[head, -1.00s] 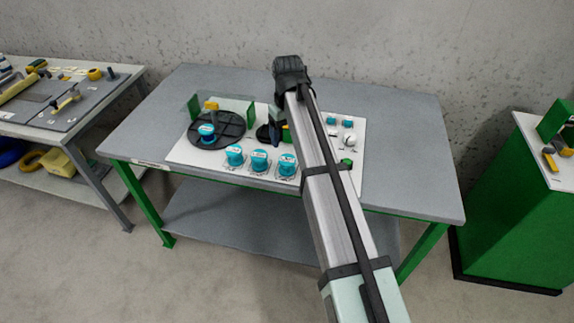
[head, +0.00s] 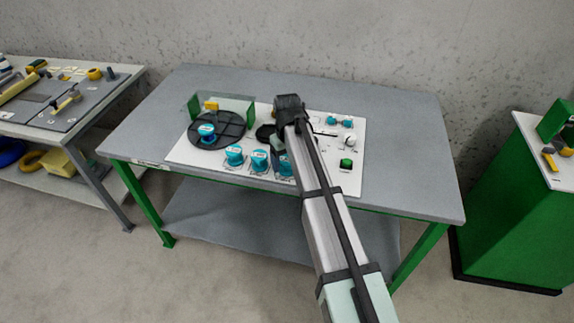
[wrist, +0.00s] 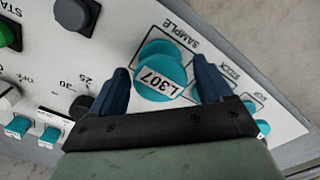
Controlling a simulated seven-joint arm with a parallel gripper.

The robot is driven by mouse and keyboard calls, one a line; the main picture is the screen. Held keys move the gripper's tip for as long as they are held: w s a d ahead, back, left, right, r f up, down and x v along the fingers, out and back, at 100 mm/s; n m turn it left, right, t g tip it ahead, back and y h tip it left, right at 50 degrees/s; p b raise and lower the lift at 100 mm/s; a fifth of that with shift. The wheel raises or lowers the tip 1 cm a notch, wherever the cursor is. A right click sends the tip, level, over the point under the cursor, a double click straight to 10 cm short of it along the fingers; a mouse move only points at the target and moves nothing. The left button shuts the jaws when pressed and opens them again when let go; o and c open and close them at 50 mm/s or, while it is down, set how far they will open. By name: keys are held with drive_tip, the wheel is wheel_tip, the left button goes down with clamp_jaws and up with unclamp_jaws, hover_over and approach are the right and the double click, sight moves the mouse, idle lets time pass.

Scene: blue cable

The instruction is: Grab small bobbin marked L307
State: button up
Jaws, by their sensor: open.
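The small bobbin marked L307 (wrist: 163,74) is teal with a white label, and it stands on the spot printed SAMPLE in the wrist view. In the head view the bobbin row's right one (head: 285,166) is partly hidden behind my arm. My gripper (wrist: 161,85) is open, with one dark blue finger on each side of the L307 bobbin. Clear gaps show between the fingers and the bobbin. I cannot tell how far the fingertips are above the panel.
Two more teal bobbins (head: 235,156) (head: 259,160) stand left of it. A black turntable (head: 216,130) with a bobbin is at the panel's left. In the wrist view a green button (wrist: 8,35), a black knob (wrist: 80,107) and teal switches (wrist: 18,126) are close by.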

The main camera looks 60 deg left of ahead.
drive_tip(key=shift+f, duration=0.35)
drive_tip(key=shift+c, duration=0.4)
drive_tip(key=c, duration=0.9)
drive_tip(key=shift+r, duration=0.15)
